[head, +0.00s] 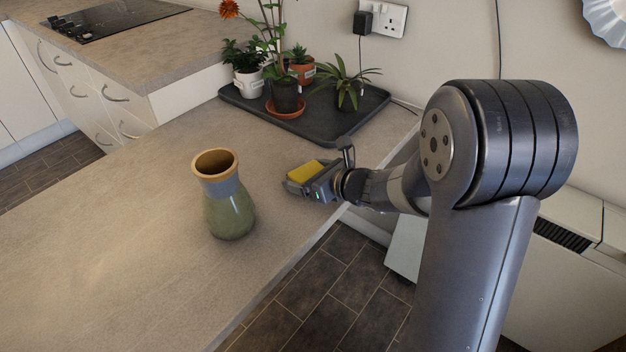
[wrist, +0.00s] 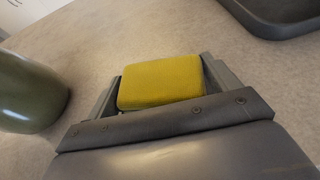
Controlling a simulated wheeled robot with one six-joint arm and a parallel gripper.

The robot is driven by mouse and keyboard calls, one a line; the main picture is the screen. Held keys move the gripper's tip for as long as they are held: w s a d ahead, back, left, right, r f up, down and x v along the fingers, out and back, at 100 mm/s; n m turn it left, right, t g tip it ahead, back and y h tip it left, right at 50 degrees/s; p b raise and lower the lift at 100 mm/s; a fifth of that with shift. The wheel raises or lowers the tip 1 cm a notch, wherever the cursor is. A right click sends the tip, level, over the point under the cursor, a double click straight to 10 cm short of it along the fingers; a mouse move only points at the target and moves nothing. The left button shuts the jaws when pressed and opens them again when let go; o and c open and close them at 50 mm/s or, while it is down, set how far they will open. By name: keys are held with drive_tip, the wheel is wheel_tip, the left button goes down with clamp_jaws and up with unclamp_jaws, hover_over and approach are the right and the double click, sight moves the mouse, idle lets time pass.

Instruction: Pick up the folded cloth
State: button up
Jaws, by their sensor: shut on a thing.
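The folded cloth (head: 304,171) is a small yellow block in the head view, at my gripper on the counter. In the wrist view the yellow cloth (wrist: 160,82) lies between the two fingers. My gripper (head: 296,179) is shut on it, with one finger at each side. The gripper also shows in the wrist view (wrist: 158,85). I cannot tell whether the cloth touches the counter or is a little above it. The cloth's near edge is hidden by the gripper body.
A green and tan vase (head: 230,203) stands left of my gripper; it also shows in the wrist view (wrist: 28,92). A dark tray (head: 345,132) with several potted plants stands behind. The counter (head: 120,240) is clear at left. Its front edge is near my arm.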

sight(308, 171)
drive_tip(key=shift+c, duration=0.8)
wheel_tip(308, 171, up, 10)
drive_tip(key=p, duration=0.3)
drive_tip(key=shift+c, duration=0.2)
